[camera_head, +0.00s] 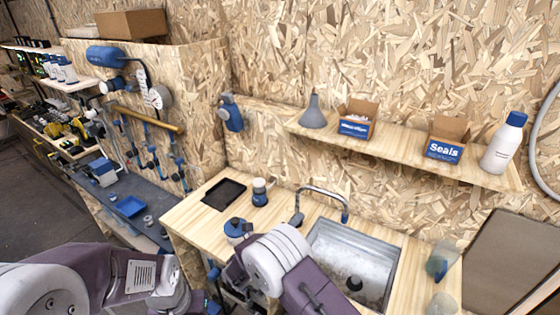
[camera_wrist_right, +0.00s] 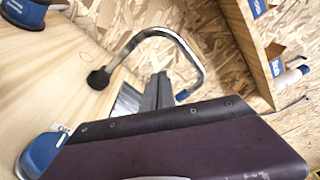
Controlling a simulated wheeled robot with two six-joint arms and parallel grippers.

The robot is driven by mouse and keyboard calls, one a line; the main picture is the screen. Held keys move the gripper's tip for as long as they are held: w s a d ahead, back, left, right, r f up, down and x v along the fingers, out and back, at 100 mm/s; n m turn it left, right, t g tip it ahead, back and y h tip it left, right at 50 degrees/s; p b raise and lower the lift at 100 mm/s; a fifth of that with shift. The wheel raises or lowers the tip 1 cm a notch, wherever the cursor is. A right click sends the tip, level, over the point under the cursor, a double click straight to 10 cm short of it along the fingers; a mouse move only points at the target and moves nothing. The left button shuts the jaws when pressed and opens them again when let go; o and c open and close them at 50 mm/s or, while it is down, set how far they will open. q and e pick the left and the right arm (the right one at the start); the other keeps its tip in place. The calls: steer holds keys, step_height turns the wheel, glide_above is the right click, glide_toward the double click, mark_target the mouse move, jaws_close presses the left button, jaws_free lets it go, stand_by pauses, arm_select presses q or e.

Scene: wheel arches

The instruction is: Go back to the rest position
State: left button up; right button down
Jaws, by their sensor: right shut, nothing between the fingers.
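My right arm (camera_head: 310,284), with a white joint and purple links, reaches in from the bottom of the head view in front of the sink counter. Its gripper is largely hidden behind the arm links there. In the right wrist view the grey fingers of my right gripper (camera_wrist_right: 158,88) are together and hold nothing. They appear close to the curved tap in that picture; I cannot tell the gap. My left arm (camera_head: 110,275) lies across the lower left of the head view, and its gripper is not in view.
A metal sink (camera_head: 385,250) with a tap (camera_head: 322,193) is set into the wooden counter (camera_head: 195,222). A blue-topped container (camera_head: 236,230), a mug-like item (camera_head: 259,192) and a black tray (camera_head: 223,194) stand nearby. A shelf (camera_head: 400,143) above holds boxes and a white bottle (camera_head: 503,145).

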steer(key=d+r+m+g+h, duration=0.3)
steer(key=d+r+m+g, duration=0.15)
steer(key=d+r, duration=0.6)
steer(key=s+d+f+m+g+y, duration=0.25)
steer(key=s+d+m+g, duration=0.45)
steer(key=s+d, duration=0.5)
steer(key=s+a+f+m+g+y, duration=0.1)
steer(key=s+a+f+m+y, duration=0.15)
steer(key=s+m, duration=0.4)
steer(key=s+a+f+m+g+y, duration=0.1)
steer(key=s+f+m+y, duration=0.3)
steer(key=s+m, duration=0.25)
steer(key=a+f+m+t+y, duration=0.1)
steer(key=a+f+m+y, duration=0.1)
steer(key=a+m, duration=0.3)
steer(key=s+a+f+m+t+y, duration=0.1)
steer(key=a+f+m+y, duration=0.2)
steer(key=a+m, duration=0.3)
steer(key=m+y, duration=0.1)
steer(key=m, duration=0.3)
steer(key=shift+s+m, duration=0.3)
steer(key=shift+m, duration=0.05)
steer(key=shift+s+a, duration=0.15)
